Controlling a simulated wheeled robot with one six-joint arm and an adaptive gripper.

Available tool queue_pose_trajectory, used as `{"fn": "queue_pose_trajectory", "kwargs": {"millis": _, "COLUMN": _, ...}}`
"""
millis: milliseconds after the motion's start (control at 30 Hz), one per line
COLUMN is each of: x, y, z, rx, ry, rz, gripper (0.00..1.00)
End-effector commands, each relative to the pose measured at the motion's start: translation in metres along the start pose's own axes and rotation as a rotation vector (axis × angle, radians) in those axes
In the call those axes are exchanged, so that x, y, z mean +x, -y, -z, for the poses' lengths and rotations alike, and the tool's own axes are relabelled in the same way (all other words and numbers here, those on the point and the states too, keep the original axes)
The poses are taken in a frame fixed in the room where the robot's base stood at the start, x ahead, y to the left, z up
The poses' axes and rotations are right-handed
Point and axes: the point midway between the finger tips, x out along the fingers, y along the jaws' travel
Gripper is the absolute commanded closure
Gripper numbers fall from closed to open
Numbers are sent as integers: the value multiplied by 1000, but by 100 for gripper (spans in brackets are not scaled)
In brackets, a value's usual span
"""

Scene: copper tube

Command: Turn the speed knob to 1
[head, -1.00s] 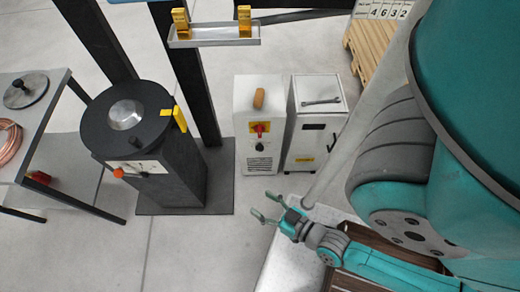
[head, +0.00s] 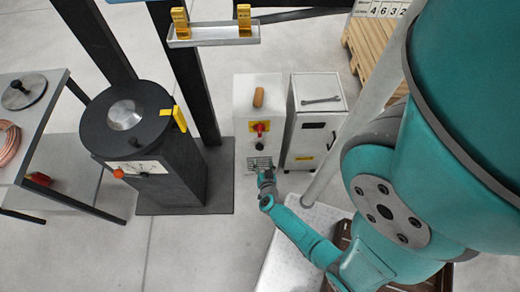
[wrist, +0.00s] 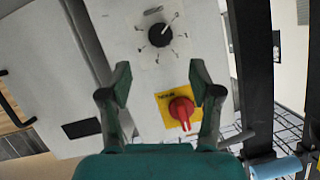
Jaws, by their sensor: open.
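The speed knob (wrist: 160,35) is round and black with a white pointer line, on the white control box (head: 246,102). Marks ring it in the wrist view, too small to read surely; the pointer line runs to the upper right. In the head view the knob (head: 259,146) sits below the red switch (head: 259,128) on its yellow plate. My gripper (wrist: 158,75) is open and empty, its two fingers apart. In the wrist view the knob shows beyond the fingertips, touched by neither. In the head view my gripper (head: 266,178) is near the lower front of the box.
The red switch (wrist: 180,110) shows between my fingers in the wrist view, nearer the right one. A second white cabinet (head: 313,130) with a wrench on top stands right of the box. A dark round-topped machine (head: 170,175) stands left. Open floor lies in front.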

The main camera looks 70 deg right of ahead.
Motion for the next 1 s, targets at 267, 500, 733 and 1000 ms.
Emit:
{"fn": "queue_pose_trajectory", "kwargs": {"millis": 267, "x": 41, "y": 1, "z": 2, "rx": 0, "ry": -3, "rz": -1, "gripper": 37}}
{"fn": "queue_pose_trajectory", "kwargs": {"millis": 500, "x": 78, "y": 1, "z": 2, "rx": 0, "ry": -1, "rz": 0, "gripper": 37}}
{"fn": "queue_pose_trajectory", "kwargs": {"millis": 733, "x": 98, "y": 0, "z": 0, "rx": 0, "ry": 0, "rz": 1, "gripper": 37}}
{"fn": "queue_pose_trajectory", "kwargs": {"millis": 1000, "x": 103, "y": 0, "z": 0, "rx": 0, "ry": 1, "rz": 2, "gripper": 37}}
